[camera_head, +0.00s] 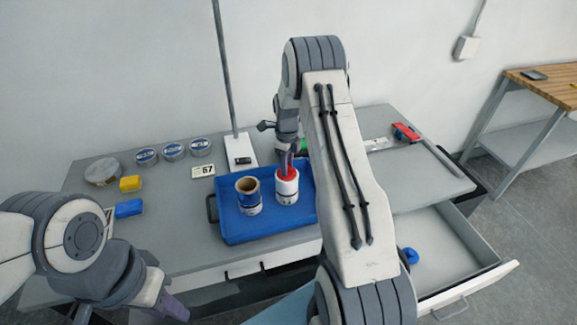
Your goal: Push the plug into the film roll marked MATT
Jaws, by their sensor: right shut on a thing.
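A blue tray (232,229) on the table holds two upright rolls. The left roll (250,207) is dark blue and white, with an open tan core at its top. The right roll (287,192) is white with a blue band near its base. Their markings are too small to read, so I cannot tell which says MATT. A red plug (288,173) is at the top of the right roll. My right gripper (288,160) is shut on this plug from above; how deep it sits is unclear. My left gripper (173,306) is low at the front left, its jaws partly hidden.
Several round tins (173,151) stand at the back left, near a yellow block (131,183), a blue block (129,208) and a "67" card (203,171). A pole on a white base (240,151) rises behind the tray. An open drawer (450,262) juts out front right.

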